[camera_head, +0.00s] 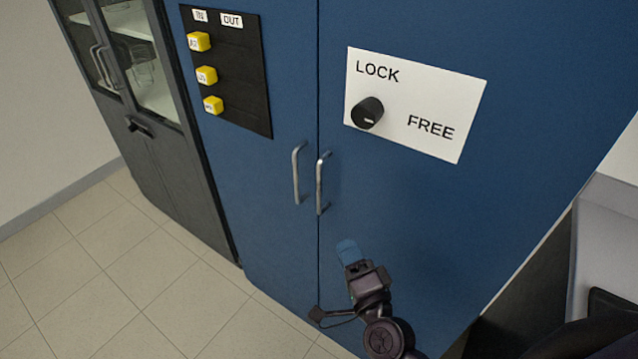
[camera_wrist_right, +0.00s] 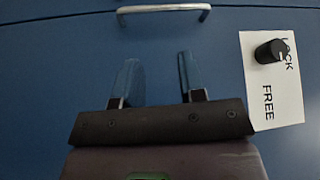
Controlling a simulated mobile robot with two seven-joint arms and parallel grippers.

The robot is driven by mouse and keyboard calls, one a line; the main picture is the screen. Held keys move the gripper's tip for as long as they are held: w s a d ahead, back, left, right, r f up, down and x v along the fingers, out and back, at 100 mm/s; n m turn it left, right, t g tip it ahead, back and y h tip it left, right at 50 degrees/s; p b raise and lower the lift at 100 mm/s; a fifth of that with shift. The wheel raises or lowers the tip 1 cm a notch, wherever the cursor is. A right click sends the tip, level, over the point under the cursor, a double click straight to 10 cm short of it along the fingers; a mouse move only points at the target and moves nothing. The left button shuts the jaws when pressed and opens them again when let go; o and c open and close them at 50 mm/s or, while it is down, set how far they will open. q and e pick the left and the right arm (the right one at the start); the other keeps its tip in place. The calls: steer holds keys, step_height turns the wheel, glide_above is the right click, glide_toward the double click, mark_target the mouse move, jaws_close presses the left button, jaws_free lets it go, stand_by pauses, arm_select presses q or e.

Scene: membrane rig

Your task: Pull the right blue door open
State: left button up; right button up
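The right blue door (camera_head: 420,220) stands shut, its edge against the left blue door (camera_head: 270,230). Its upright metal handle (camera_head: 320,183) is just right of the seam; a metal handle (camera_wrist_right: 164,9) lies across the top of the right wrist view. My right gripper (camera_head: 347,250) is below and slightly right of this handle in the head view, apart from it. In the right wrist view its two blue fingers (camera_wrist_right: 158,75) are spread with nothing between them, short of the handle. My left gripper is not in view.
A white LOCK/FREE plate (camera_head: 459,98) with a black knob (camera_head: 367,113) is on the right door. The left door has its own handle (camera_head: 298,173) and a black panel (camera_head: 240,85) with yellow blocks. A dark glass-door cabinet (camera_head: 165,165) stands left. Tiled floor (camera_head: 130,270) is clear.

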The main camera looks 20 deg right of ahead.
mark_target(319, 186)
steer(key=w+a+r+m+g+h, duration=0.1)
steer(key=w+a+r+m+h, duration=0.15)
steer(key=m, duration=0.95)
steer(key=w+a+r+m+g+h, duration=0.15)
steer(key=w+m+h, duration=0.25)
steer(key=m, duration=0.8)
steer(key=x, duration=0.6)
steer(key=r+x, duration=0.1)
steer(key=x, duration=0.3)
steer(key=shift+w, duration=0.1)
jaws_close()
